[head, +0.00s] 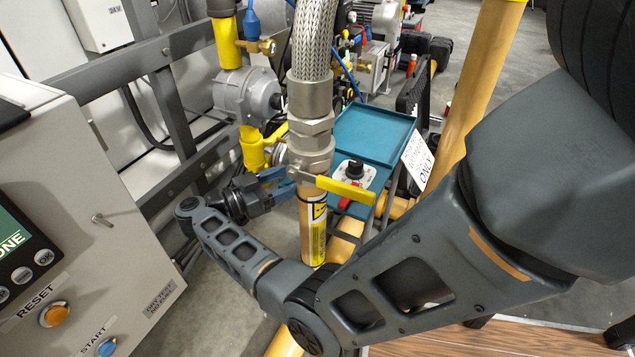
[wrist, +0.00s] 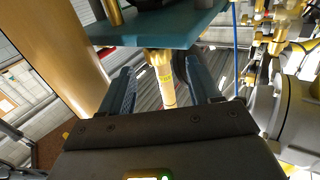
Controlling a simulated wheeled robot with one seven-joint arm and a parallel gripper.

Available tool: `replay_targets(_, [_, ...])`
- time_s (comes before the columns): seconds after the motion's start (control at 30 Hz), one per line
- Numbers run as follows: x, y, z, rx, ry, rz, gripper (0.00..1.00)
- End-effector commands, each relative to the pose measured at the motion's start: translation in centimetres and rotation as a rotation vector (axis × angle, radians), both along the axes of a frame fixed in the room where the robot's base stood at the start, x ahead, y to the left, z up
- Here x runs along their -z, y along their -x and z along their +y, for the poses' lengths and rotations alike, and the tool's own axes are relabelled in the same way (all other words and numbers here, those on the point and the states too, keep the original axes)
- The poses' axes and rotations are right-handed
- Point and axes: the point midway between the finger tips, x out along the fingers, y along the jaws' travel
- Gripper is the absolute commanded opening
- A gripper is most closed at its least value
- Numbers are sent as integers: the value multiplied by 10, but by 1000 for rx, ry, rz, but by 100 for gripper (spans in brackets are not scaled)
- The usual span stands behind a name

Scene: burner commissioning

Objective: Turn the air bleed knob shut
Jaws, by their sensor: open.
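No knob is clearly labelled as the air bleed knob, so I cannot tell for certain which it is. A round black knob (head: 354,169) sits on a white plate by the teal tray, with a red lever (head: 349,197) beside it. My gripper (head: 281,182) is in the middle of the head view, at the left of the vertical hose and pipe, partly hidden by them. In the wrist view my gripper (wrist: 157,68) has its two blue fingers apart. A yellow, labelled cylinder (wrist: 162,77) shows between them, below a teal surface; I cannot tell its distance.
A yellow lever handle (head: 345,188) crosses the pipe right of my gripper, below a braided hose (head: 313,40). The teal tray (head: 372,122) stands behind. A grey control cabinet (head: 85,200) is at left, a thick yellow post (head: 480,90) at right. Brass fittings (wrist: 290,45) crowd the wrist view's right.

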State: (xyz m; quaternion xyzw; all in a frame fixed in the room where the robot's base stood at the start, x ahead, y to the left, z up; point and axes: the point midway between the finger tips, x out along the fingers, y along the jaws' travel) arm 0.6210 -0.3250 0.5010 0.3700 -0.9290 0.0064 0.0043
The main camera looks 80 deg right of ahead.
Motion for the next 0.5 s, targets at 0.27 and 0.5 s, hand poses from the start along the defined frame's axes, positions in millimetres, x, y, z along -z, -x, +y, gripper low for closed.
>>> replay_targets(0.27, [5,22,-17,21,-16,-3,63])
replay_targets(0.5, [5,47,-41,18,-15,-4,63])
